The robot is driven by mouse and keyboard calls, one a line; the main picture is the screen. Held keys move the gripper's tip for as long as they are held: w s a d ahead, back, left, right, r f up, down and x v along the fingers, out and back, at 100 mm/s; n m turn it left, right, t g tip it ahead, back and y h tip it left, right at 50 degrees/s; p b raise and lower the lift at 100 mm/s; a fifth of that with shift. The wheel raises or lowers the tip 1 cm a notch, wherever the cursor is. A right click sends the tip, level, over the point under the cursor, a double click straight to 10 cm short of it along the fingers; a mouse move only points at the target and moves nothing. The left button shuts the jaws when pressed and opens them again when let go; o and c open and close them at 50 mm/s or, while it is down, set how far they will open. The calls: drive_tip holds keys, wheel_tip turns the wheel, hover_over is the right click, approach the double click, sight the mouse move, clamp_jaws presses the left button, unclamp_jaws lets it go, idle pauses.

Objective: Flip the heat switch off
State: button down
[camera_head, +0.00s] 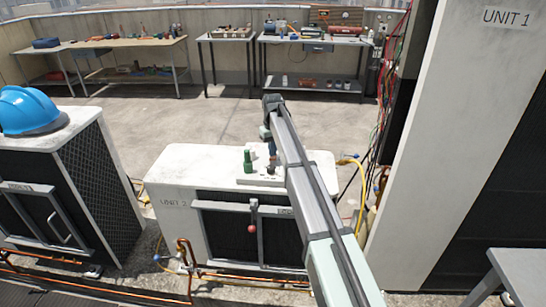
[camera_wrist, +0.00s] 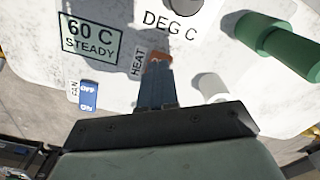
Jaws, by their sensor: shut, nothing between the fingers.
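The heat switch (camera_wrist: 159,56) is a small orange rocker beside the printed word HEAT in the wrist view. My gripper (camera_wrist: 156,68) is shut and empty, with its fingertips right at the switch and covering part of it. I cannot tell whether they touch, and the switch's own on or off marking is hidden. In the head view my gripper (camera_head: 272,155) points down at the top of the UNIT 2 condenser (camera_head: 180,165); the switch cannot be made out there.
A blue fan switch (camera_wrist: 88,95) sits left of the heat switch. A display (camera_wrist: 90,38) reads 60 C STEADY. A dark knob (camera_wrist: 184,8) is above DEG C. A green bottle-like object (camera_head: 248,161) and a white cylinder (camera_wrist: 212,87) stand close to my gripper.

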drive_tip(key=shift+f, duration=0.85)
idle(0.6)
drive_tip(key=shift+r, duration=3.55)
drive_tip(key=shift+d, duration=0.1)
